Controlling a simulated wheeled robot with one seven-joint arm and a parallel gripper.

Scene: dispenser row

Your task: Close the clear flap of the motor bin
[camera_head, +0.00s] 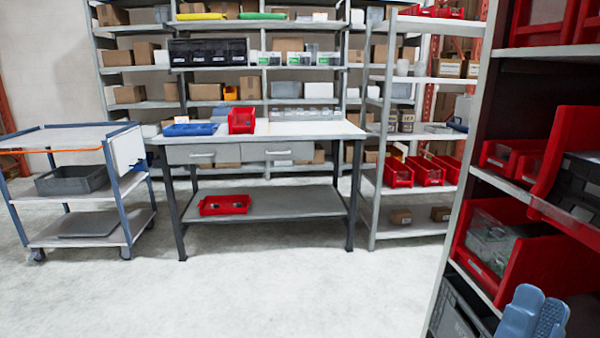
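A large red bin (540,262) sits on the near shelf at the right, with grey parts (490,238) showing in its opening, partly behind what looks like a clear panel. Its label is too small to read, so I cannot tell for sure that it is the motor bin, nor how far its flap is open. My gripper (537,316) shows as two blue-grey fingertips at the bottom right, in front of and below this bin in the picture. The fingertips look close together and overlap. The rest of the gripper is out of frame.
More red bins stand above on the near rack (515,158), with a dark bin (577,188) beside them. A grey crate (460,305) is below. A workbench (330,128) with a red bin (241,121) and a cart (80,135) stand farther off. The floor (280,290) between is clear.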

